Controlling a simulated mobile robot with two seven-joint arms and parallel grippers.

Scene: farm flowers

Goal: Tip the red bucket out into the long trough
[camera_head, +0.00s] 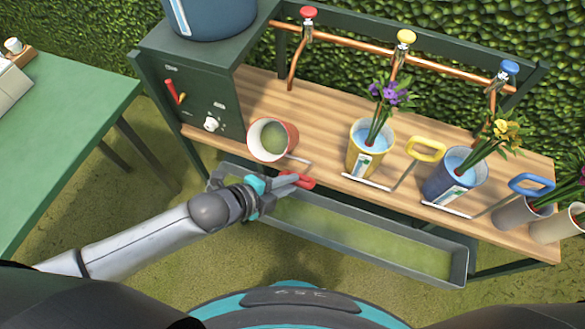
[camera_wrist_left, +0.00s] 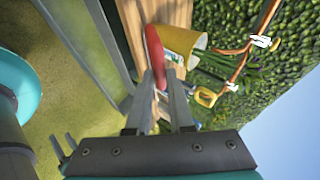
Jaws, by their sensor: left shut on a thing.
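The red bucket (camera_head: 291,139) is at the left end of the wooden bench in the head view. It is tilted, its pale-rimmed mouth facing me and the left; the inside looks dull green. A thin rod runs from its area towards a red handle (camera_head: 301,180). My left gripper (camera_head: 290,184) is shut on that red handle, below and right of the bucket. In the left wrist view the handle (camera_wrist_left: 154,48) is between the fingertips (camera_wrist_left: 160,78). The long trough (camera_head: 458,268) lies below the bench's front edge, greenish inside. My right gripper is not in view.
A yellow bucket (camera_head: 355,158) and a blue bucket (camera_head: 438,186), with flowers and water, stand along the bench (camera_head: 330,125). A copper pipe with taps (camera_head: 403,52) runs behind. A green table (camera_head: 60,115) stands left.

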